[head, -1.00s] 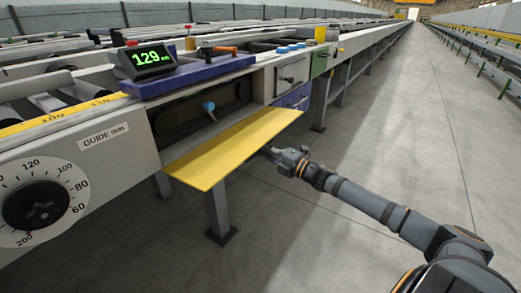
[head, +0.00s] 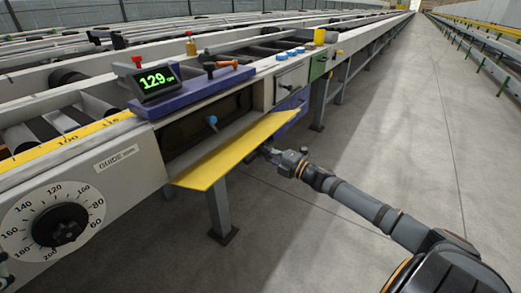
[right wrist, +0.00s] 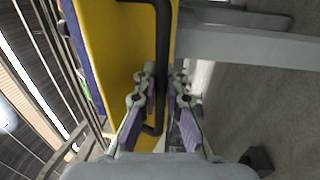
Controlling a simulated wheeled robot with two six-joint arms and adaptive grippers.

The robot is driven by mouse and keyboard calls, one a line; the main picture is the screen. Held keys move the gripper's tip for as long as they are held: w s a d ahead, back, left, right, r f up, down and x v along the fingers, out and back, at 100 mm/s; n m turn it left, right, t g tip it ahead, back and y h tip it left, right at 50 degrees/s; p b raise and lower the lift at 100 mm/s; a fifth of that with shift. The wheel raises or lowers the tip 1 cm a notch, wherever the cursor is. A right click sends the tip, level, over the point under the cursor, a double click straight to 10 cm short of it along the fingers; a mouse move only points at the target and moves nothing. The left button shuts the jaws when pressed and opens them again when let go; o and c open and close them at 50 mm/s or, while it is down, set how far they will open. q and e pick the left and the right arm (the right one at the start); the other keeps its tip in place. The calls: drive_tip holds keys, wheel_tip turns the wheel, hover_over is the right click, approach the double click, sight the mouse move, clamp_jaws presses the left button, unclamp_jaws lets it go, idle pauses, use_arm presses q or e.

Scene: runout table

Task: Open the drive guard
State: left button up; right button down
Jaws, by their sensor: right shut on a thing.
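The drive guard (head: 235,150) is a yellow panel below a dark recess (head: 190,127) in the machine's front. It stands out from the machine along its lower side, and the recess with a blue knob (head: 212,120) shows above it. My right gripper (head: 269,153) is at the panel's outer side, near its far end. In the right wrist view the yellow panel (right wrist: 112,50) has a black bar handle (right wrist: 163,40). My right gripper (right wrist: 166,108) is shut on this handle, one finger on each side. My left gripper is not in view.
A purple block (head: 190,92) with a green display (head: 158,82) reading 129 stands above the recess. A dial (head: 60,225) is on the front at left. A grey table leg (head: 220,205) stands below the guard. The floor at right is clear.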

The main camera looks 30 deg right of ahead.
drive_tip(key=c, duration=1.5)
unclamp_jaws()
drive_tip(key=shift+s+d+r, duration=0.1)
drive_tip(key=shift+s, duration=0.05)
drive_tip(key=shift+o, duration=0.2)
